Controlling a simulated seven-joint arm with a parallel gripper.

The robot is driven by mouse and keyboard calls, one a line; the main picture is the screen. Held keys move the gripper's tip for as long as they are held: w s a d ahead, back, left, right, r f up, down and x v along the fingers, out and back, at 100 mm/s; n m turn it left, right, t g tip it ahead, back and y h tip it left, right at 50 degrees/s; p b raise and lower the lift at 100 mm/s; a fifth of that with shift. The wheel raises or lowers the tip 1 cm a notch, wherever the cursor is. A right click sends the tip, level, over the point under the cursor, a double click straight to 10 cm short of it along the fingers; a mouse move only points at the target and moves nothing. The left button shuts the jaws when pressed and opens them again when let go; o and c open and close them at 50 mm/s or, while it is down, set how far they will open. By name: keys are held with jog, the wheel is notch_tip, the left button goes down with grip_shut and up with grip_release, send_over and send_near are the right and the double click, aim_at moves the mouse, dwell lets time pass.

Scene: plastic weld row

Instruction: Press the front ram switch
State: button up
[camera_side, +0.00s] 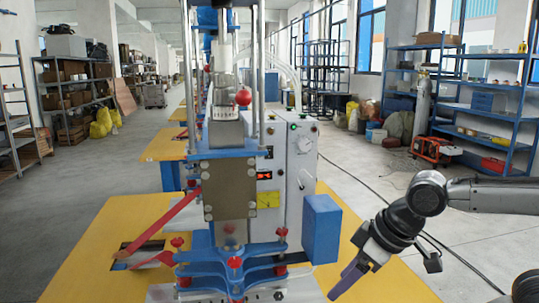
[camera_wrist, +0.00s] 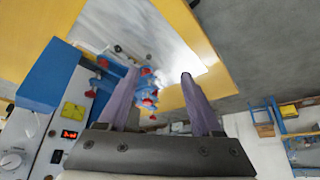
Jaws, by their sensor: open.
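The front welding press has a white control cabinet (camera_side: 300,150) with a red lit display (camera_side: 264,175), a yellow label (camera_side: 268,199) and small buttons near its top. I cannot tell which control is the front ram switch. A blue box (camera_side: 320,228) juts out at the cabinet's lower right; it also shows in the wrist view (camera_wrist: 50,75). My gripper (camera_side: 345,283) is right of the blue box, tilted down, apart from the press. In the wrist view its two purple fingers (camera_wrist: 160,74) are spread with nothing between them. The display is at lower left there (camera_wrist: 69,134).
A blue clamp fixture with red ball knobs (camera_side: 235,262) stands on the yellow table (camera_side: 90,265) below the press head (camera_side: 230,188). Vertical rods rise above it. A cable lies on the floor at right. Shelves (camera_side: 465,107) stand farther back.

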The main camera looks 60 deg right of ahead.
jog(key=shift+r, duration=0.15)
jog(key=shift+c, duration=1.2)
notch_tip(320, 180, up, 6)
jog(key=shift+w+f, duration=0.1)
jog(key=c, duration=0.7)
notch_tip(320, 180, up, 16)
grip_shut()
jog(key=w+d+n+t+h, duration=0.1)
jog(key=w+d+n+h, duration=0.3)
jog(key=w+d+n, duration=0.8)
jog(key=w+d+n+t+h, duration=0.1)
jog(key=w+d+n+h, duration=0.2)
jog(key=w+d+n, duration=0.9)
jog(key=w+a+f+n, duration=0.2)
jog(key=w+f+n, duration=0.1)
jog(key=f, duration=0.1)
jog(key=shift+a+f, duration=0.3)
jog(key=shift+f, duration=0.05)
